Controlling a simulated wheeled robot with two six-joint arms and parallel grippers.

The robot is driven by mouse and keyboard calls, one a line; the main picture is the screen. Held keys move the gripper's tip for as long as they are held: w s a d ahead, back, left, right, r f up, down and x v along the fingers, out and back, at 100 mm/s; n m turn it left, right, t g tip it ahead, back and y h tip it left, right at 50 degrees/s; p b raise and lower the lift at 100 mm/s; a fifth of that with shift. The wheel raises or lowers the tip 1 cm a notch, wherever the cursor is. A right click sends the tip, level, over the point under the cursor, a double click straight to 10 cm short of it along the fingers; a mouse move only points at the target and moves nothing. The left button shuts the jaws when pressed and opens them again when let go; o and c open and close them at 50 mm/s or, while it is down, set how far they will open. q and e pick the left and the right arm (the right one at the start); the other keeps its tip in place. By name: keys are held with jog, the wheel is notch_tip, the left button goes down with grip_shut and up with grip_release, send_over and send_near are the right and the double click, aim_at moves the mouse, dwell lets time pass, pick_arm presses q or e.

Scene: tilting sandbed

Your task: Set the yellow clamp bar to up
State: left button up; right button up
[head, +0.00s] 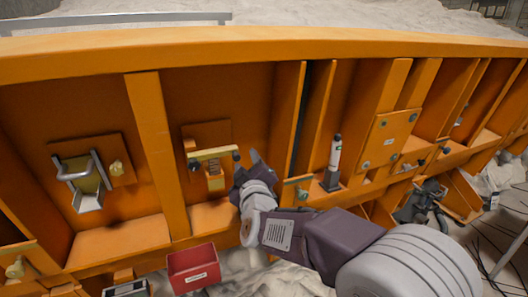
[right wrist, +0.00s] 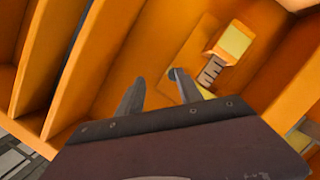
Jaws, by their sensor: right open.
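The yellow clamp bar (head: 212,153) lies roughly level, slightly higher at its right end, on an orange backing plate in the head view. A dark knob (head: 236,155) is at its right end, and a dark pivot is at its left. A ribbed piece and a yellow pad (head: 216,183) are below it. My right gripper (head: 247,165) is just right of the knob, open and empty; I cannot tell whether it touches. In the right wrist view, its two fingers (right wrist: 158,90) are apart, and the right finger partly hides the clamp's parts. My left gripper is not in view.
Orange ribs (head: 148,150) stand on both sides of this bay. A metal-handled latch (head: 82,180) is in the bay to the left. A white-and-black lever (head: 334,160) stands to the right. A red box (head: 193,268) is below.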

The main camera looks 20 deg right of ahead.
aim_at(236, 152)
jog(key=shift+y, duration=0.4)
jog(key=w, duration=0.5)
jog(key=w+a+f+b, duration=0.1)
jog(key=w, duration=0.2)
jog(key=shift+w, duration=0.35)
jog(key=shift+s, duration=0.1)
grip_shut()
jog(key=shift+r, duration=0.15)
dwell(0.6)
